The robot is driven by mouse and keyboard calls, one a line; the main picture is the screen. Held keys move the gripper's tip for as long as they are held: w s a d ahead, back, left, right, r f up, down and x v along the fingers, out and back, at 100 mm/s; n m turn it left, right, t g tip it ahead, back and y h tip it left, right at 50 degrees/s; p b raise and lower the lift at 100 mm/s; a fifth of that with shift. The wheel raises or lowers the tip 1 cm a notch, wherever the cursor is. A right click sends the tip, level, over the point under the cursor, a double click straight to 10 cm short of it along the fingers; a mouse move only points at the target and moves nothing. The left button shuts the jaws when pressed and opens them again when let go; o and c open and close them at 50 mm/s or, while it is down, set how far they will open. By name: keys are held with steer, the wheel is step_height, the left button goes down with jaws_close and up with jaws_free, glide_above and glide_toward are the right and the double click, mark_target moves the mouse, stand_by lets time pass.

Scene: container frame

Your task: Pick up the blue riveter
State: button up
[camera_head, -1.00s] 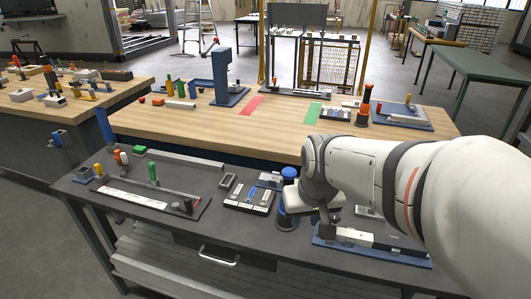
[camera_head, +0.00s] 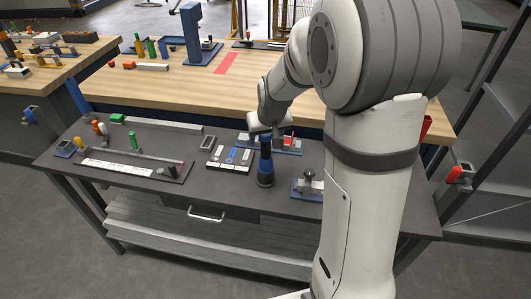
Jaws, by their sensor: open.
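The blue riveter (camera_head: 265,168) stands upright on the dark grey bench (camera_head: 220,197). It has a blue body and a dark, wider base. My arm comes in from the right, and my gripper (camera_head: 268,132) is at the riveter's upper end in the picture. My gripper is open. Its fingers are small and partly hidden by the wrist, so I cannot tell whether they touch the riveter or stand behind it.
Left of the riveter is a tray of small parts (camera_head: 229,158). A blue-based fixture (camera_head: 308,184) lies to the right, and another blue fixture (camera_head: 285,145) lies behind. A long grey fixture (camera_head: 135,165) is at the left. A wooden table (camera_head: 190,90) stands behind.

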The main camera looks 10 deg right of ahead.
steer(key=shift+x, duration=1)
steer(key=shift+r, duration=0.1)
steer(key=c, duration=1.1)
